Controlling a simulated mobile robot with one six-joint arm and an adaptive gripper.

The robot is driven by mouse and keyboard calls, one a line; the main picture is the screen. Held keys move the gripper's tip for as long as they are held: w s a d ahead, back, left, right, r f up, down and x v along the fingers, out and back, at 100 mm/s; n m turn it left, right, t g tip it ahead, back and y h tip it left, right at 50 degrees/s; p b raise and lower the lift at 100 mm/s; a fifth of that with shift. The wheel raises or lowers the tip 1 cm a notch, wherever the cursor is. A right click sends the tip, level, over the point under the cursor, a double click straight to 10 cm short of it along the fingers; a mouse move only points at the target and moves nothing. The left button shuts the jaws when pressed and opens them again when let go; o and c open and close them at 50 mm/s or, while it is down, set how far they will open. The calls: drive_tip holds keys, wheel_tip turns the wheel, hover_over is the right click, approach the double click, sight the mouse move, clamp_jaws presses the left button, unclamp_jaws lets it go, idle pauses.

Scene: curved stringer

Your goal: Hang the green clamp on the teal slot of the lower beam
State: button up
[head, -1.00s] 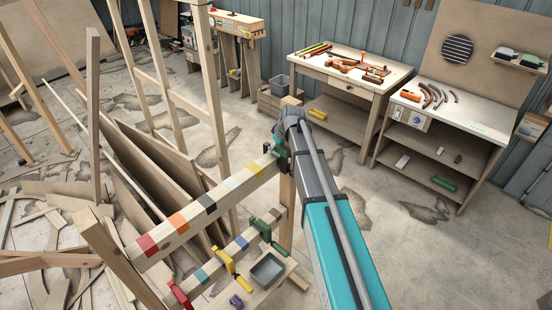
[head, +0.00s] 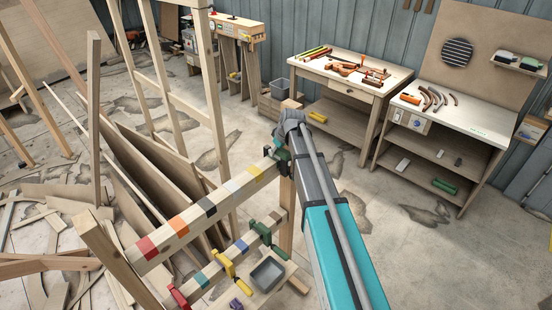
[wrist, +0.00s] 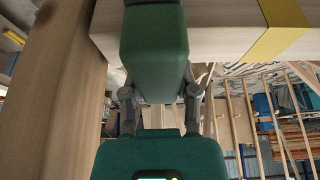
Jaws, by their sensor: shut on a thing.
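A green clamp (head: 284,160) is at the right end of the upper beam (head: 150,251), past its yellow band. My gripper (head: 279,148) is at that end, shut on this clamp. In the wrist view the clamp's green block (wrist: 154,55) lies between my fingers (wrist: 162,98), close against the pale beam; whether it still touches the beam is unclear. The lower beam (head: 213,270) runs below the upper one. Its teal slot (head: 202,280) is a band between a red clamp (head: 178,296) and a yellow clamp (head: 224,263); no clamp shows on it.
Another green clamp (head: 262,232) hangs on the lower beam, right of a blue band (head: 242,245). A wooden post (head: 286,205) stands at the beams' right end. Floor to the right is open.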

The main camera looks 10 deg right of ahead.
clamp_jaws()
drive_tip(key=shift+r, duration=0.1)
wheel_tip(320, 180, up, 10)
drive_tip(key=p, duration=1)
drive_tip(key=shift+s+f, duration=0.1)
drive_tip(key=shift+f, duration=0.1)
idle(0.7)
